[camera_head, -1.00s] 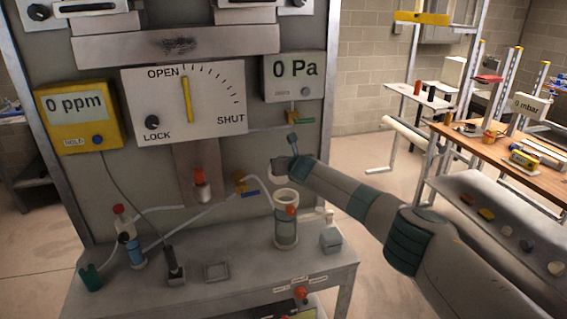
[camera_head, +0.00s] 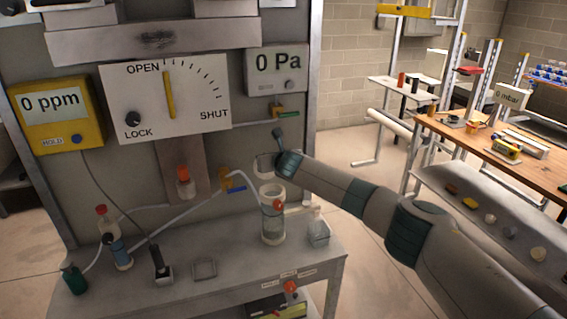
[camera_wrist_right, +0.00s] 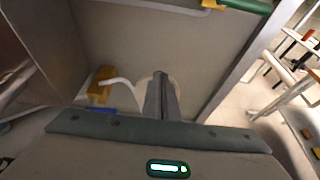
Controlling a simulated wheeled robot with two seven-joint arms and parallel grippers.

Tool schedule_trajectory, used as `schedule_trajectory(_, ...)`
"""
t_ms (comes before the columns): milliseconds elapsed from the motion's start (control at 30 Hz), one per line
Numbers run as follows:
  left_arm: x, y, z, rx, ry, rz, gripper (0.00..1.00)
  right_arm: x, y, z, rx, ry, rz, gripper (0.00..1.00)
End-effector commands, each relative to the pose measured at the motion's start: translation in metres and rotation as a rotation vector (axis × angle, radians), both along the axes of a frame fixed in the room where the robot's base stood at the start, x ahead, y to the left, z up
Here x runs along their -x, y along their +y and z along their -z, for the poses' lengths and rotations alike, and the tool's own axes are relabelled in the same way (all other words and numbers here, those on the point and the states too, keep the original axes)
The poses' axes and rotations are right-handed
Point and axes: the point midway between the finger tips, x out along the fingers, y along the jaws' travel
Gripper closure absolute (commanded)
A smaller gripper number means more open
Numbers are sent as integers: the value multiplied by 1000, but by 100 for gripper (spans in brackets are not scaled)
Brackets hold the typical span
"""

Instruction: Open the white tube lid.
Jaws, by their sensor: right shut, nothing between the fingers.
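The tube (camera_head: 272,222) is a clear upright cylinder with a white rim and an orange-red knob on its side. It stands on the bench in the head view. My right gripper's shut, empty fingers (camera_wrist_right: 162,98) show in the wrist view. A pale rounded shape (camera_wrist_right: 146,84) lies behind them, mostly covered; I cannot tell whether it is the lid or the tube's mouth. In the head view a pale piece (camera_head: 263,164) is at the end of my right arm, just above the tube rim; I cannot tell if it is lid or gripper. My left gripper is not in view.
A yellow valve with a blue handle (camera_head: 236,189) and a white hose are left of the tube. A small clear container (camera_head: 318,230) stands to its right. A square frame (camera_head: 204,268) lies on the bench (camera_head: 225,290). A large panel (camera_head: 225,145) rises behind.

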Motion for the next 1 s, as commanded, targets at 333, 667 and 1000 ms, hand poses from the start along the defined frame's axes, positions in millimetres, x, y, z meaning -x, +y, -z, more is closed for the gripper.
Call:
schedule_trajectory(333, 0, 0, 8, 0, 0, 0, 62, 26, -9, -11, -1, -3, 0, 100)
schedule_trajectory(667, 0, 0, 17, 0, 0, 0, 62, 57, -20, -24, 0, -6, -1, 100)
schedule_trajectory(1000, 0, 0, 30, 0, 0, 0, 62, 96, -32, -40, -1, -7, 0, 100)
